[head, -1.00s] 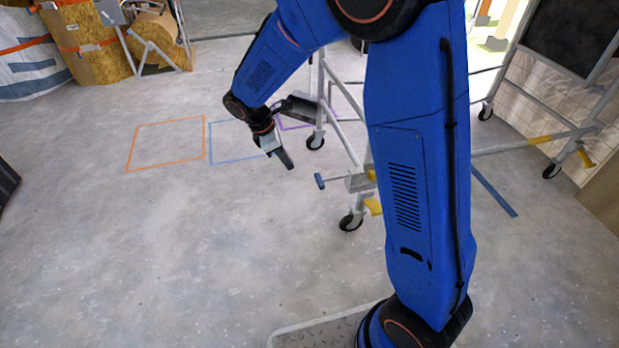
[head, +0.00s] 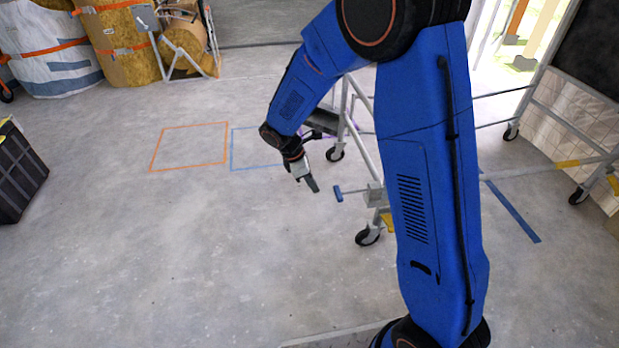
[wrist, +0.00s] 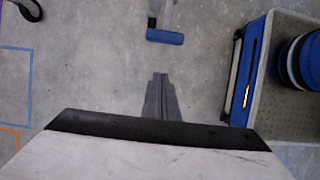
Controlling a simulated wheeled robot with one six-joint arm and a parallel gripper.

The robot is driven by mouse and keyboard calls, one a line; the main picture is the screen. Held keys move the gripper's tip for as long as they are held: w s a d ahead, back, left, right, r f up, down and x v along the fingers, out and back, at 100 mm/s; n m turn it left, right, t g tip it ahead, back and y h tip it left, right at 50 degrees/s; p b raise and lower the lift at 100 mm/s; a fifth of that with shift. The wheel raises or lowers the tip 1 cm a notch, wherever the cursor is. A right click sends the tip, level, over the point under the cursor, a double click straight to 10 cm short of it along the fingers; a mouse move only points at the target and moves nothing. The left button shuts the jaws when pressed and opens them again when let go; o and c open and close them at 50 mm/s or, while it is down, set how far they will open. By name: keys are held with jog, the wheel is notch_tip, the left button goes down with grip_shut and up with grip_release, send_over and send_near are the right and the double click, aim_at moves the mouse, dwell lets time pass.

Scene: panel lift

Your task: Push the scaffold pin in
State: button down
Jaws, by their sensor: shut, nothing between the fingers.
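The scaffold pin (head: 338,193) has a blue cross handle and sticks out to the left from a grey block (head: 375,195) on the scaffold frame. In the wrist view its blue handle (wrist: 165,36) is at the top centre, on a grey shaft. My gripper (head: 313,186) points down and to the right, a short way left of the pin handle, with a gap between them. In the wrist view my gripper's fingers (wrist: 160,80) are together and empty, pointing toward the handle. My arm hides part of the scaffold.
The scaffold stands on castors (head: 368,236), with yellow parts near the wheels. Orange (head: 190,147) and blue floor outlines lie to the left. A dark crate (head: 18,170) is at the left edge. Wrapped bales (head: 115,40) stand at the back left. The floor in front is clear.

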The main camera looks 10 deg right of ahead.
aim_at(359, 191)
jog(key=d+f, duration=0.3)
jog(key=d, duration=0.2)
jog(key=shift+d, duration=0.15)
jog(key=shift+d+f, duration=0.1)
jog(key=shift+d, duration=2.95)
